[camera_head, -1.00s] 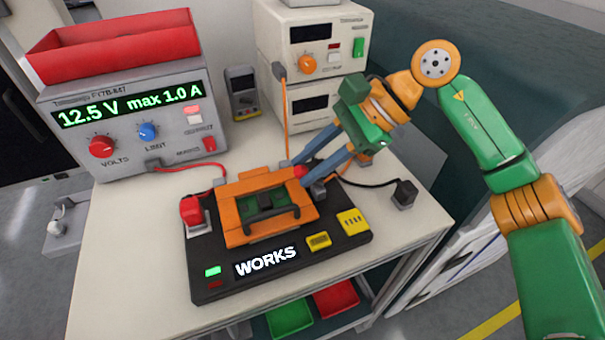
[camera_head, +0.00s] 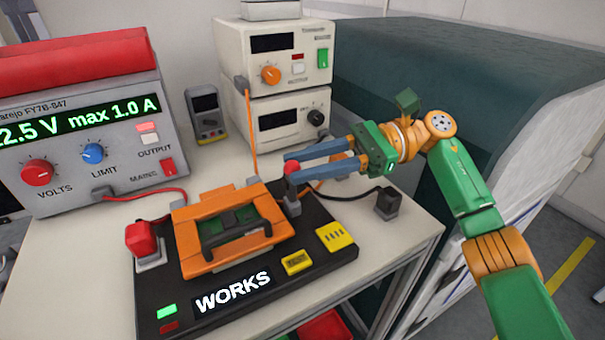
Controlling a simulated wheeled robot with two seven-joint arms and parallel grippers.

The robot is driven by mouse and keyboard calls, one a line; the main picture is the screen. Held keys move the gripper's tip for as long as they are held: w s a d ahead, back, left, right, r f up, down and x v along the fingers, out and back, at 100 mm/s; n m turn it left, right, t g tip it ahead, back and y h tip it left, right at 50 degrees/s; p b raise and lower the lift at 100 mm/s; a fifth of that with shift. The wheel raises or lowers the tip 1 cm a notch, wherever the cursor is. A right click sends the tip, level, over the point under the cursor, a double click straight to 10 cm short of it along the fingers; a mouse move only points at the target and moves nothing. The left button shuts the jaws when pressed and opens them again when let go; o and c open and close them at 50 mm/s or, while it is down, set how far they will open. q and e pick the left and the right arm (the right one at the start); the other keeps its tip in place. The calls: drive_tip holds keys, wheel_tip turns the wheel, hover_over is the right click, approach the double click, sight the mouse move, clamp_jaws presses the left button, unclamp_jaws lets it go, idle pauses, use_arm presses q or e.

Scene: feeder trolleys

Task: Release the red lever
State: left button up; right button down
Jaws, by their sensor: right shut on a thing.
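A black test fixture (camera_head: 195,327) marked WORKS lies on the bench with an orange block and dark handle (camera_head: 240,228) on it. At its back right corner stands a red knob (camera_head: 291,168) on a short grey post (camera_head: 292,205). My right gripper (camera_head: 289,167) comes in from the right, nearly level, with its blue fingers shut on the red knob. The fingers hide part of it. A second red piece (camera_head: 141,238) sits on a grey mount at the fixture's left edge, away from the gripper. My left gripper is out of view.
A power supply (camera_head: 85,150) showing max 1.0 A stands at the left. A multimeter (camera_head: 206,115) and two stacked instruments (camera_head: 275,95) stand behind. Cables cross the bench behind the fixture. A black plug (camera_head: 387,203) lies to the right under my arm.

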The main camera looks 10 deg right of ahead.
drive_tip(key=shift+d+y, duration=0.1)
drive_tip(key=shift+y, duration=0.2)
idle(0.4)
drive_tip(key=c, duration=0.9)
unclamp_jaws()
drive_tip(key=shift+r, duration=0.2)
drive_tip(key=s+r+b, duration=0.1)
drive_tip(key=s+r, duration=0.3)
drive_tip(key=s+a+r+b, duration=0.1)
drive_tip(key=s+r, duration=0.3)
drive_tip(key=s, duration=0.1)
drive_tip(key=s+a+r+b, duration=0.1)
drive_tip(key=s+r, duration=0.3)
drive_tip(key=shift+s+a+r+b, duration=0.25)
drive_tip(key=shift+s+b, duration=0.1)
drive_tip(key=shift+b, duration=0.05)
